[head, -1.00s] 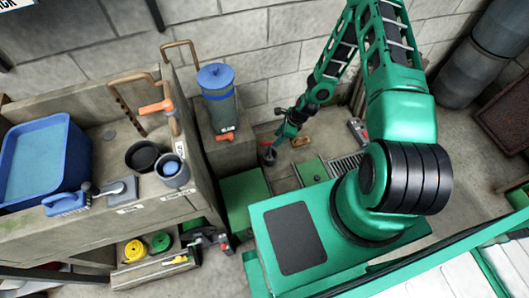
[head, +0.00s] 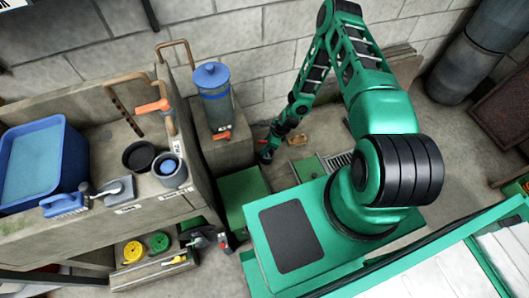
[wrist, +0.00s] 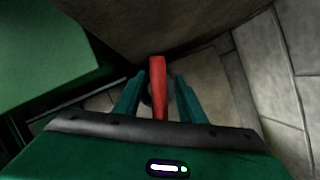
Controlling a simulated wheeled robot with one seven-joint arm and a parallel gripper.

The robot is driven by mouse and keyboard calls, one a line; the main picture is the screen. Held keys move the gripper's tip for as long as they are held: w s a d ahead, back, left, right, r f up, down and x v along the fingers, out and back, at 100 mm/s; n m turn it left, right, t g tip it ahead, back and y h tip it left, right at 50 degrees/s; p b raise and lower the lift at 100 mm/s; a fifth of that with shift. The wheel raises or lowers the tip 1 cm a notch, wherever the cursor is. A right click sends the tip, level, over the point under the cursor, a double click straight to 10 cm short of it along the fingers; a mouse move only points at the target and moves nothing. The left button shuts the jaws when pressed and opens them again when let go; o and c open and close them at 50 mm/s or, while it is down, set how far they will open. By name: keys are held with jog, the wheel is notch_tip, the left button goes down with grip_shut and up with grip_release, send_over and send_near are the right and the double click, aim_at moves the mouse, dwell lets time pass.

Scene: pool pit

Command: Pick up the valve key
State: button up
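A red bar, which looks like the handle of the valve key (wrist: 158,85), lies between the fingers of my gripper (wrist: 157,90) in the wrist view. A grey rounded part shows behind it. The green fingers stand apart, with a gap on each side of the bar, so my gripper is open around it and not closed on it. In the head view my gripper (head: 266,155) is low near the floor, beside the concrete block at the back.
A concrete block (head: 228,150) bearing a blue-lidded canister (head: 215,100) stands just left of my gripper. A green box (head: 243,200) is in front of it. A small brown object (head: 298,139) lies to the right. The workbench (head: 110,215) with a blue tub (head: 45,160) is further left.

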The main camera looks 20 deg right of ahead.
jog(key=shift+w+a+f, duration=0.1)
jog(key=shift+f, duration=0.25)
grip_shut()
jog(key=shift+r, duration=0.1)
